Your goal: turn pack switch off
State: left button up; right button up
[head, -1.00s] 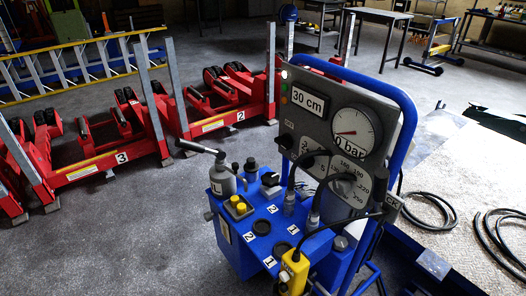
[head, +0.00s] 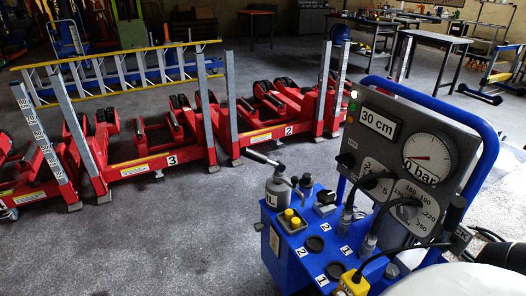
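The blue trolley unit (head: 290,262) stands at the lower right with a grey control panel (head: 372,150). The panel has a "30 cm" display (head: 379,122), a round bar gauge (head: 427,157) reading about 0 bar, and black knobs over printed scales. A label (head: 461,237) ending in "CK" shows at the panel's lower right edge, partly cut off, beside a black part (head: 455,212). I cannot tell whether this is the pack switch or its position. Neither gripper shows.
Red numbered jacks (head: 150,160) stand at left before a yellow ladder (head: 110,75). A yellow pendant (head: 352,283) hangs on the unit's front. A blue tube frame (head: 470,112) rings the panel. Part of my white arm covers the lower right. Grey floor is clear at lower left.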

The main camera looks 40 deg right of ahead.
aim_at(347, 160)
jog(key=u, duration=0.15)
jog(key=i, duration=2.15)
jog(key=z, duration=3.1)
